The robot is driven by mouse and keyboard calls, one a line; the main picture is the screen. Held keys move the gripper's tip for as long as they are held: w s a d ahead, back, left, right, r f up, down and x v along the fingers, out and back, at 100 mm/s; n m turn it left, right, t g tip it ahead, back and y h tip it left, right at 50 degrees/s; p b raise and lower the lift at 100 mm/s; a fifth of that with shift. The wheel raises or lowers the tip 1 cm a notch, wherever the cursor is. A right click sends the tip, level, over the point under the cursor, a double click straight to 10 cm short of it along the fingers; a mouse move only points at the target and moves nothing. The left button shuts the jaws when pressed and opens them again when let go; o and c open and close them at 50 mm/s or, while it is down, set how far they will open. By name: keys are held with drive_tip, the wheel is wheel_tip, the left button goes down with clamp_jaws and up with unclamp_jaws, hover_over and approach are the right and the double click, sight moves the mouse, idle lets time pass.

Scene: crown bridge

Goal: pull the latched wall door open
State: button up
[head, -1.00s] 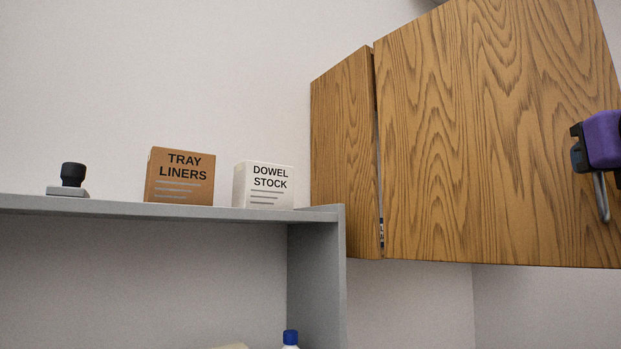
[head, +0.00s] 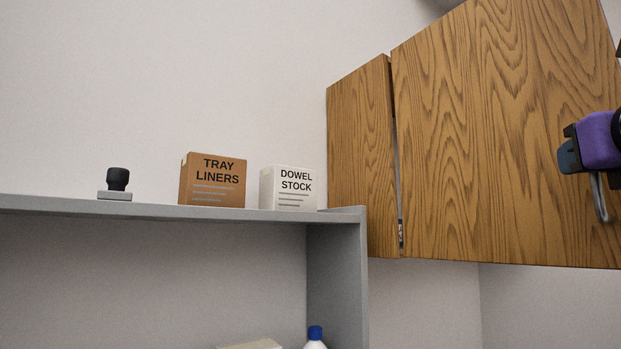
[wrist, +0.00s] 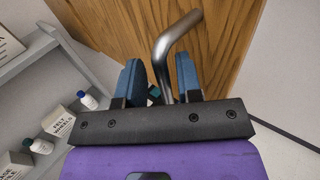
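The wood-grain wall door (head: 490,140) is the broad front of a wall cabinet on the right of the head view. A narrow gap shows along its left edge, with a hinge low down. Its bent metal handle (head: 599,198) hangs near the right edge of that view. In the wrist view the handle (wrist: 163,62) runs down between the two blue fingers of my gripper (wrist: 159,75). Small gaps show on both sides of the bar, so the fingers look open around it. A latch is not visible, nor is the cabinet's inside.
A grey shelf (head: 337,216) stands left of the cabinet. On it are a stamp (head: 117,180), a tray liners box (head: 212,182) and a dowel stock box (head: 287,188). A blue-capped bottle (head: 315,336) is lower down. Clear floor shows at right in the wrist view.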

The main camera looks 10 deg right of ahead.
drive_tip(key=shift+s, duration=0.1)
drive_tip(key=v, duration=1)
drive_tip(key=shift+s, duration=0.3)
drive_tip(key=shift+a, duration=0.1)
drive_tip(key=w+a+f+m+g+y, duration=0.1)
drive_tip(key=w+f+m+g+y, duration=0.1)
drive_tip(key=f+m, duration=0.8)
drive_tip(key=w+a+f+m+g+y, duration=0.2)
drive_tip(key=f+m+g, duration=0.3)
drive_tip(key=f+m, duration=0.5)
drive_tip(key=w+a+f+m+g+y, duration=0.1)
drive_tip(key=w+f+m+g+y, duration=0.2)
drive_tip(key=f+m, duration=0.8)
drive_tip(key=shift+w+a+g, duration=0.3)
drive_tip(key=shift+w+g, duration=0.4)
drive_tip(key=shift+w, duration=0.15)
